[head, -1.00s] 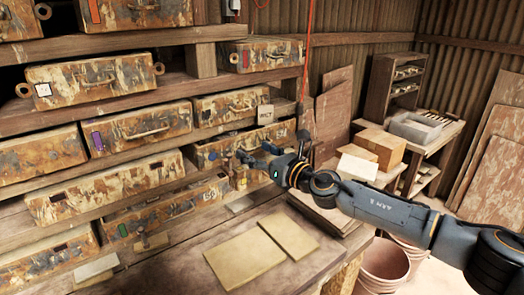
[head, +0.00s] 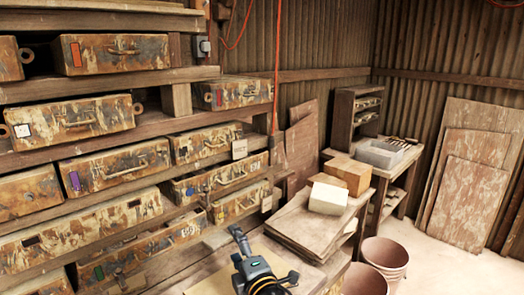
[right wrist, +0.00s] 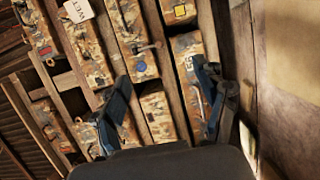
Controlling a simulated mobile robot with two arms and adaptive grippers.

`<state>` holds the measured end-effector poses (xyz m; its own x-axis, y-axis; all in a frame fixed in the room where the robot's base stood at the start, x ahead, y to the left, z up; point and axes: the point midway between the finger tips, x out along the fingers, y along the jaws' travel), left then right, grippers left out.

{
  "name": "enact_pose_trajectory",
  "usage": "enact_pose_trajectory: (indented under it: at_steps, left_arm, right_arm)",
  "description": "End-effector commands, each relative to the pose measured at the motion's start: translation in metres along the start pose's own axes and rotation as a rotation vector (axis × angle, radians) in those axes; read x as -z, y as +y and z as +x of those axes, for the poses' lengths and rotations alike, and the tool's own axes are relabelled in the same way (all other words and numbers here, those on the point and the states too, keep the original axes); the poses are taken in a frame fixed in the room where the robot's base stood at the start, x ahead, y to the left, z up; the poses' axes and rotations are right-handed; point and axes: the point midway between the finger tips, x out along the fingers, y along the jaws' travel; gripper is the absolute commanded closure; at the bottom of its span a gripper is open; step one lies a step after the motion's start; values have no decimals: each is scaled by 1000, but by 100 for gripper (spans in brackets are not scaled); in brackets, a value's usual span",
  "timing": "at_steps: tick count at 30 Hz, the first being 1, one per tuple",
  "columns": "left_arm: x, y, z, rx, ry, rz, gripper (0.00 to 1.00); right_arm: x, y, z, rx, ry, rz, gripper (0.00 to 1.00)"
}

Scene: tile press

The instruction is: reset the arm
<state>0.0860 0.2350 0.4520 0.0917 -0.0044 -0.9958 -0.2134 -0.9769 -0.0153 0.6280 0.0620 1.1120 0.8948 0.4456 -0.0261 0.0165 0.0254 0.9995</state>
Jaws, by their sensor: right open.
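My right gripper (head: 263,258) is at the bottom middle of the head view, in front of the lower drawers and above the bench. In the right wrist view its two dark fingers (right wrist: 162,98) stand wide apart, with nothing between them but a view of the drawers beyond. The rack of rusty, paint-worn drawers (head: 115,170) with handles and coloured labels fills the left of the head view. Its drawers also show in the right wrist view (right wrist: 160,115). My left gripper is in neither view.
A bench edge (head: 205,283) shows below the rack. To the right are stacked boards (head: 305,225), a cardboard box (head: 350,175), a pale block (head: 328,198), a grey bin (head: 380,155) and pinkish buckets (head: 385,252). An orange cord (head: 276,70) hangs by the rack. Floor is clear at right.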

Motion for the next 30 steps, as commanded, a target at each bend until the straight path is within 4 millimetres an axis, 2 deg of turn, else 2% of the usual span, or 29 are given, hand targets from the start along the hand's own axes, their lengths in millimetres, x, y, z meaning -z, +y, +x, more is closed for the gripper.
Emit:
enact_pose_trajectory:
  at_steps: [1,5,8,11,12,15,21,30]
  left_arm:
    - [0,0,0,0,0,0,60]
    - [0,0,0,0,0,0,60]
    - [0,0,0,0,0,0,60]
    - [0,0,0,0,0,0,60]
    - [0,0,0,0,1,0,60]
    - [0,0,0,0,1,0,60]
    - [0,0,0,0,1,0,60]
    - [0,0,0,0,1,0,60]
  right_arm:
    - [-7,-22,-18,58,-48,143,28]
    - [-30,-72,-66,201,-195,477,28]
    - [-48,-113,-111,311,-329,711,28]
    - [-63,-154,-166,419,-478,926,28]
    - [-68,-169,-189,460,-539,1005,28]
    - [-75,-199,-245,547,-687,1163,28]
    - [-80,-230,-329,656,-906,1347,28]
    - [-76,-248,-424,760,-1159,1493,28]
